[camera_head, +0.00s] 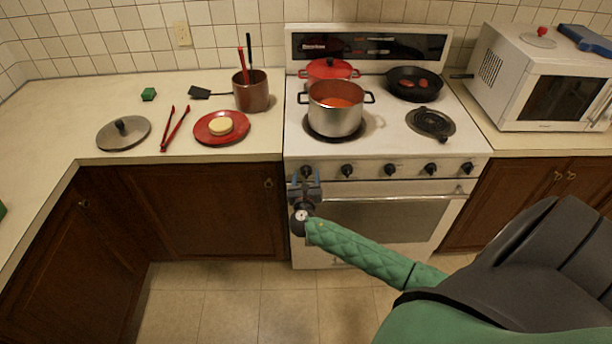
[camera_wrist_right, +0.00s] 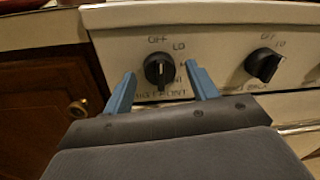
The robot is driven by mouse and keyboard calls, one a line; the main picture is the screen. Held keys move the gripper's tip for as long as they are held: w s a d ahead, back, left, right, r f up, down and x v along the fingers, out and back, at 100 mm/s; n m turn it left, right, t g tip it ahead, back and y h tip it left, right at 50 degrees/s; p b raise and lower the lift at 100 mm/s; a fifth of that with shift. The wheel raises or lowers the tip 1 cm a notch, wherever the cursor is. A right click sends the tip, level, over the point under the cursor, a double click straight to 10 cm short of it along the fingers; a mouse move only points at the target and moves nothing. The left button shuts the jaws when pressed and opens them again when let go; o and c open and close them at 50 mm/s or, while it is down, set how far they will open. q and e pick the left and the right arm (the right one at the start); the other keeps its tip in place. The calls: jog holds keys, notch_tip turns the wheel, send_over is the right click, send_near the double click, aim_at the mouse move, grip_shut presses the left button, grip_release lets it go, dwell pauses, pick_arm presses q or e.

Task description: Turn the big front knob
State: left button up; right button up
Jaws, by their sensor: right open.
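The stove's leftmost black knob (camera_head: 306,171) is on the front panel, below the cooktop. In the right wrist view this knob (camera_wrist_right: 158,71) shows a pale pointer line near upright, with "OFF" printed above it and "LO" to its upper right. The print below it is partly hidden. My right gripper (camera_head: 306,184) is in front of this knob. In the wrist view its blue fingers (camera_wrist_right: 160,76) are open, one on each side of the knob, with visible gaps. I cannot tell how far the tips are from the panel. My left gripper is not in view.
A second knob (camera_wrist_right: 264,65) is to the right. The oven handle (camera_head: 400,197) runs below the knobs. A steel pot (camera_head: 335,118) sits on the front left burner, a red pot (camera_head: 329,69) behind it. Left of the stove is a red plate (camera_head: 205,138).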

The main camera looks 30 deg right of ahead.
jog(key=shift+w, duration=0.1)
jog(key=c, duration=1)
